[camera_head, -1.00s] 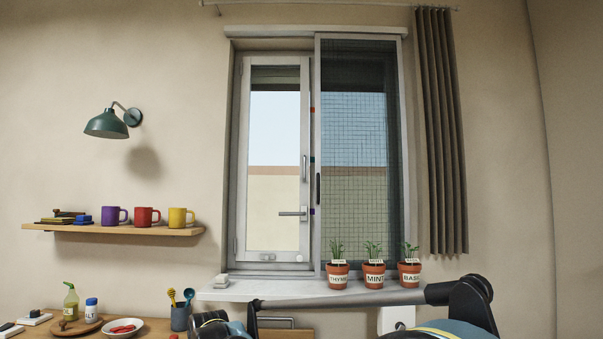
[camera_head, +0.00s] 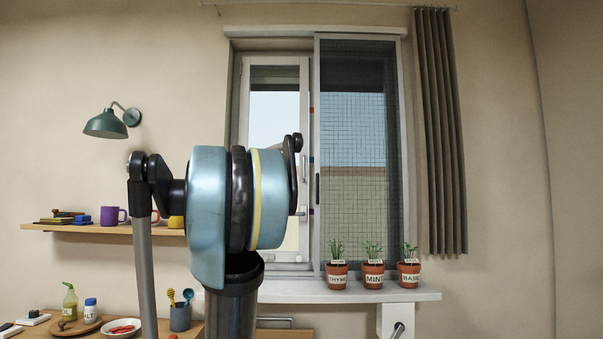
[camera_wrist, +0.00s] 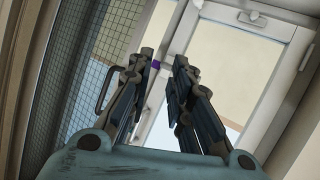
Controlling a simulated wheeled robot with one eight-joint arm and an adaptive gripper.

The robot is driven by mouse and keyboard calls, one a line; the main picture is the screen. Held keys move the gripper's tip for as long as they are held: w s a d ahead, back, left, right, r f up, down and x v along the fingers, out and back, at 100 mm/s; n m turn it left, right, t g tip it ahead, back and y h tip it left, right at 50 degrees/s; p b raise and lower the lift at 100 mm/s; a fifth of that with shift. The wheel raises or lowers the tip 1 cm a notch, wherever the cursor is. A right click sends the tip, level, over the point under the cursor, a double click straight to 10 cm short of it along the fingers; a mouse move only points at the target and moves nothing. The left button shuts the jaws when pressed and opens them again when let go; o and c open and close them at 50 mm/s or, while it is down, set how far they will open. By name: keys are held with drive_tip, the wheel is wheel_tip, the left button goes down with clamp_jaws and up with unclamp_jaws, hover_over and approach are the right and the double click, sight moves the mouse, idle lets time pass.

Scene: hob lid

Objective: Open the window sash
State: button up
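The window sash (camera_head: 304,100) is a white-framed glass pane left of the mesh screen (camera_head: 355,120); it looks shut in its frame. My arm covers its lower middle in the head view. My gripper is hidden behind my arm in that view. In the wrist view, which is turned nearly upside down, my gripper (camera_wrist: 164,62) has its fingers apart, in front of the sash's stile beside a purple mark (camera_wrist: 156,64). The lever is not clear there; the right finger may hide it.
The screen's dark pull (camera_wrist: 103,90) is close to the left finger. Potted herbs, including thyme (camera_head: 337,276), mint (camera_head: 373,276) and basil (camera_head: 409,274), stand on the sill (camera_head: 390,292). A mug shelf (camera_head: 80,229) is at left, a curtain (camera_head: 440,130) at right.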

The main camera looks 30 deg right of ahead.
drive_tip(key=w+d+r+m+t+h, duration=0.15)
drive_tip(key=w+d+r, duration=0.25)
drive_tip(key=r, duration=0.5)
drive_tip(key=w+d+r+m+t+h, duration=0.1)
drive_tip(key=w+d+r+h, duration=0.3)
drive_tip(key=r, duration=0.6)
drive_tip(key=y, duration=0.2)
approach(304, 168)
drive_tip(key=shift+n+g+h, duration=0.25)
drive_tip(key=x, duration=0.5)
drive_tip(key=w+x, duration=0.1)
drive_tip(key=x, duration=0.4)
drive_tip(key=shift+f, duration=0.1)
drive_tip(key=shift+w, duration=0.1)
clamp_jaws()
